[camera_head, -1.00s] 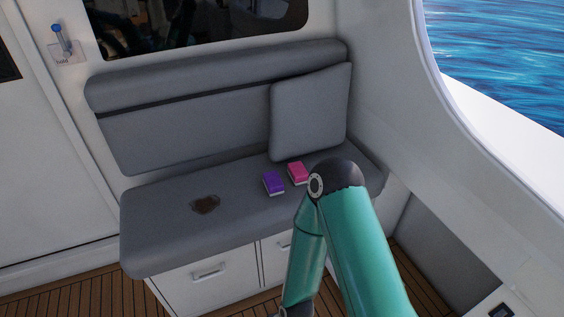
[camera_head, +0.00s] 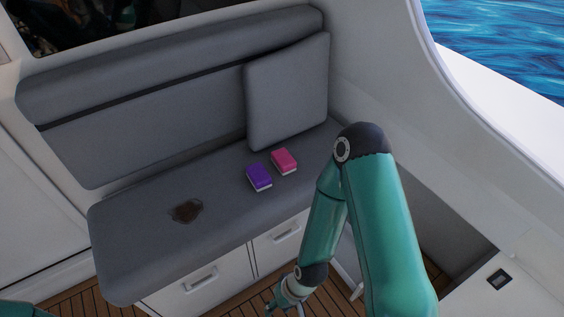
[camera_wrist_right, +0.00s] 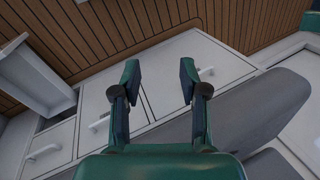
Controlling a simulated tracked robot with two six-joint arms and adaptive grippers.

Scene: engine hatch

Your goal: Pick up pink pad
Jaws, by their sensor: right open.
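The pink pad (camera_head: 284,160) lies on the grey bench seat (camera_head: 140,258), near the leaning cushion. It has a pale underside. A purple pad (camera_head: 259,177) lies just left of it, slightly nearer the front edge. My right gripper (camera_head: 287,305) hangs low in front of the bench drawers, below the seat and well apart from the pads. In the right wrist view my right gripper (camera_wrist_right: 158,80) is open and empty, with drawer fronts beyond it. The pads do not show in the wrist view. My left gripper is not in view.
A brown stain (camera_head: 186,210) marks the seat left of the pads. A grey cushion (camera_head: 288,92) leans against the backrest behind them. White drawers (camera_head: 200,279) are under the seat. An open drawer or door (camera_wrist_right: 38,75) shows in the right wrist view.

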